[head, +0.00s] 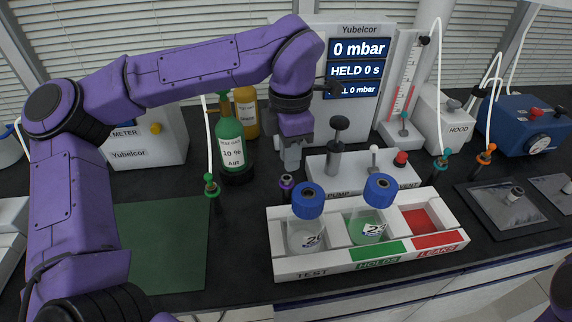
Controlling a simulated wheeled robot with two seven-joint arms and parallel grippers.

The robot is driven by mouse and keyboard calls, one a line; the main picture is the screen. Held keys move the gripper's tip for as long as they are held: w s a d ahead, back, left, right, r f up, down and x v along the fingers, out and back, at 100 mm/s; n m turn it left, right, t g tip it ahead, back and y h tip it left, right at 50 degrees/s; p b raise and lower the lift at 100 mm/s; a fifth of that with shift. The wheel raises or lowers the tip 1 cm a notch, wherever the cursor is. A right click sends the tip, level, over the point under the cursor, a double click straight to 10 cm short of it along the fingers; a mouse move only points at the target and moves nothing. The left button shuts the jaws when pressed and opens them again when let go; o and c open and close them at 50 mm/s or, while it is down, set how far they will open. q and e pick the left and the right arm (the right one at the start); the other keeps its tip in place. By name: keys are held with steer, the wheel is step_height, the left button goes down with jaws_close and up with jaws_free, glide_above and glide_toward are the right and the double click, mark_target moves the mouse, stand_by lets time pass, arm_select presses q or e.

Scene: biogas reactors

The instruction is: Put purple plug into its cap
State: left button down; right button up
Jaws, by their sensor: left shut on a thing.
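The purple plug (287,182) is directly below the fingertips of my left gripper (290,162), behind the tray's TEST slot. It is upright on a dark stem. The left gripper points down and is shut, with the plug at its tips; the exact contact is too small to see. Two bottles with blue caps stand in the tray: a clear one (306,232) in the TEST slot and one with green liquid (371,226) in the HOLDS slot. Each blue cap has a dark fitting on top. My right gripper is out of view.
The white tray (290,265) has an empty red LEAKS slot (420,221). Behind it is a pump and vent block (325,170) with a black knob. Green (210,185), teal (441,160) and orange (485,157) plugs stand around. A green bottle (230,145) is left of the gripper.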

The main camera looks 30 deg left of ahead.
arm_select(q)
steer(key=s+d+r, duration=0.2)
steer(key=d, duration=0.1)
steer(key=s+d+r+b, duration=0.1)
steer(key=s+d+r, duration=0.1)
steer(key=s+d, duration=0.1)
steer(key=s+d+r+b, duration=0.1)
steer(key=s+d+r, duration=0.1)
steer(key=d+r, duration=0.1)
steer(key=shift+s+d, duration=0.15)
steer(key=shift+s, duration=0.05)
steer(key=shift+w+a+f+b, duration=0.2)
steer(key=shift+a+f+b, duration=0.45)
steer(key=shift+a+f, duration=0.5)
steer(key=shift+f+b, duration=0.4)
steer(key=shift+f, duration=0.55)
stand_by(0.3)
stand_by(0.4)
